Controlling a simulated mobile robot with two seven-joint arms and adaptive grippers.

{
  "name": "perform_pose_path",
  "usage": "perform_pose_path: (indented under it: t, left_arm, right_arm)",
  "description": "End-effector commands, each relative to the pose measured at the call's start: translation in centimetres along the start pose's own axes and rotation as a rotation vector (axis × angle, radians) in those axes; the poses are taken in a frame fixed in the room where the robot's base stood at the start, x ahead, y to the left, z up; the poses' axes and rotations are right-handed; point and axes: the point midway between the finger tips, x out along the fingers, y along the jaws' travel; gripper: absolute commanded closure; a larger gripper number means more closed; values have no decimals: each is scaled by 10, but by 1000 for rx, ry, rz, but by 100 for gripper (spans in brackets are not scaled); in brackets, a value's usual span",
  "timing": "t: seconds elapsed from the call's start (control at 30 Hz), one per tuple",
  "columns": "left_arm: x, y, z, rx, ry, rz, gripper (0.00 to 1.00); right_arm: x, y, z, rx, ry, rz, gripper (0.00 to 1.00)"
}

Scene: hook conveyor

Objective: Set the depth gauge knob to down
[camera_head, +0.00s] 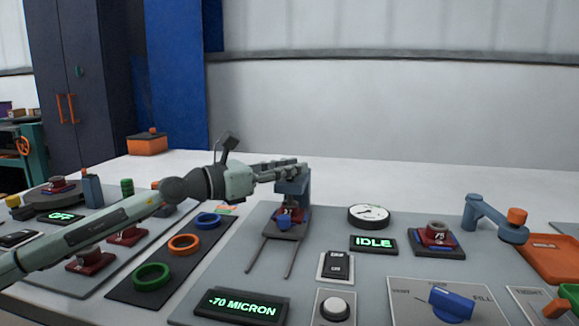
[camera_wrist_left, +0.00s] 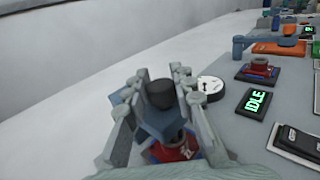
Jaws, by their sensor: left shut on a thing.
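The depth gauge stand is a blue-grey block (camera_head: 292,187) over a dark plate with two rails, with a red part (camera_head: 289,218) beneath it. Its dark round knob (camera_wrist_left: 160,94) sits on top of the block in the left wrist view. My left gripper (camera_head: 296,168) reaches in from the left over the block, its fingers on both sides of the knob and shut on it. The fingers hide the knob in the head view. A display (camera_head: 241,306) reads "-70 MICRON". My right gripper is not in view.
A round dial (camera_head: 369,216) and an "IDLE" display (camera_head: 373,243) stand right of the gauge. A switch (camera_head: 335,265), a round button (camera_head: 335,308) and a blue selector (camera_head: 451,303) are nearer. Coloured rings (camera_head: 184,244) lie left, under my arm.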

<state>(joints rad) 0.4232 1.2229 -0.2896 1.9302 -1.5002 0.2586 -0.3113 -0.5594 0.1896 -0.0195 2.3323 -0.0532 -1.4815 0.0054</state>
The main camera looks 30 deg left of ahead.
Motion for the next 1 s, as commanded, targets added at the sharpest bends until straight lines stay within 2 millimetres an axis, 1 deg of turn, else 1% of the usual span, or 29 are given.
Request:
perform_pose_path:
  t: [0.03, 0.2, 0.57, 0.67, 1.0]
  left_arm:
    - [0, 2, -6, 0, 11, 2, 73]
    - [0, 1, -5, -1, 9, 1, 53]
    - [-2, 0, -4, -3, 6, -1, 53]
    - [-8, 0, -5, -5, 8, -1, 53]
    - [-38, 0, -6, -7, 10, 0, 53]
  right_arm:
    - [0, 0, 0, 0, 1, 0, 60]
    - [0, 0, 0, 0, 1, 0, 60]
    - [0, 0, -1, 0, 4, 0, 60]
    - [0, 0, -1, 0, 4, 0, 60]
    - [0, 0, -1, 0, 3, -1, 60]
